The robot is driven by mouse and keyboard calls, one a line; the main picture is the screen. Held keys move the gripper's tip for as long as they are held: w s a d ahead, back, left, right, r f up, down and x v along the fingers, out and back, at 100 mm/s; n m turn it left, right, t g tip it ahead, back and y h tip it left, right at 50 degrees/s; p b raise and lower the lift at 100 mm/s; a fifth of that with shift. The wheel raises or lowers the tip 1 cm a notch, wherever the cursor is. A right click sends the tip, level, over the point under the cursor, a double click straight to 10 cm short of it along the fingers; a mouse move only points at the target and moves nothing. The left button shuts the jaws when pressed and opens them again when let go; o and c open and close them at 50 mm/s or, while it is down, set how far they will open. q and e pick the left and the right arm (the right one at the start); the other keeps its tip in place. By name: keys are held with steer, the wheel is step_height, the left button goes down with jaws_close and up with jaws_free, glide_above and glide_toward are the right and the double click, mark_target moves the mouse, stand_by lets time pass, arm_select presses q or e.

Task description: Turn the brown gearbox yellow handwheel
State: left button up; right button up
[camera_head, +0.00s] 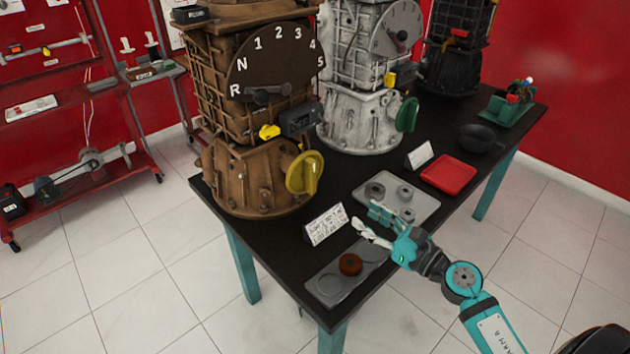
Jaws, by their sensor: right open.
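The brown gearbox (258,187) stands upright on the left end of the black table, with a numbered gear dial (268,65) on its front. Its yellow handwheel (304,174) sits low on its right side, facing the table's front edge. My right gripper (367,219) is open and empty above the front of the table, to the right of and nearer than the handwheel, apart from it. My left gripper is not in view.
A white card (326,224) stands between handwheel and gripper. A grey tray with a brown ring (350,264) lies near the front edge. A metal tray (427,204) with several rings and a red tray (448,174) lie right. A white gearbox (357,117) stands behind on the black table (290,236).

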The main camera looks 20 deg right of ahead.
mark_target(314, 181)
steer(key=p+x, duration=0.3)
steer(key=x, duration=1.2)
steer(key=shift+w+a, duration=0.2)
steer(key=shift+w, duration=0.15)
steer(key=shift+x, duration=0.75)
jaws_close()
